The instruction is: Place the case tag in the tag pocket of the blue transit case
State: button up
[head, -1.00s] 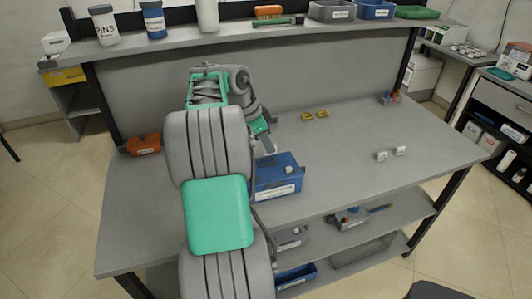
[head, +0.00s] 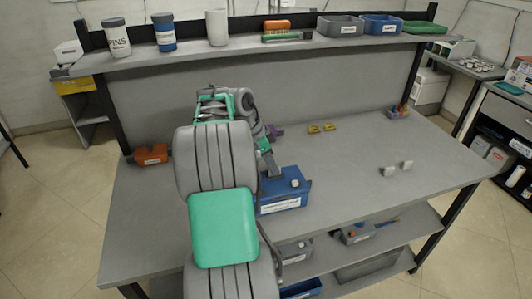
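The blue transit case (head: 284,203) stands on the workbench, just right of my arm, with a white label on its front. A small whitish piece (head: 295,183) shows on its top; I cannot tell what it is. My gripper (head: 271,168) points down at the case's back left, close to its top edge. The fingers are small and partly hidden by my arm, so I cannot tell whether they are open or hold anything. I cannot make out the case tag or the tag pocket for certain.
An orange box (head: 151,154) sits at the bench's left. A purple object (head: 275,131) is partly hidden behind my arm. Two yellow pieces (head: 321,128) lie at the back, and two whitish blocks (head: 397,168) at the right. The bench between them is clear.

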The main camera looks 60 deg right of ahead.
jog(key=p+v, duration=0.3)
jog(key=v, duration=0.8)
jog(key=w+a+r+n+t+h, duration=0.1)
jog(key=w+a+r+n+t, duration=0.1)
jog(key=w+a+n, duration=0.75)
jog(key=w+a+f+n+t, duration=0.15)
jog(key=a+n, duration=0.35)
jog(key=a, duration=0.5)
jog(key=w+a+n+t, duration=0.15)
jog(key=a+n, duration=0.25)
jog(key=a, duration=0.6)
jog(key=s+a+f+n+t+y, duration=0.1)
jog(key=a+n, duration=0.3)
jog(key=a, duration=0.4)
jog(key=s+a+f+n+t+y, duration=0.1)
jog(key=s+a+f+n+y, duration=0.2)
jog(key=a, duration=0.5)
jog(key=shift+s+f+n, duration=0.75)
jog(key=shift+n, duration=0.1)
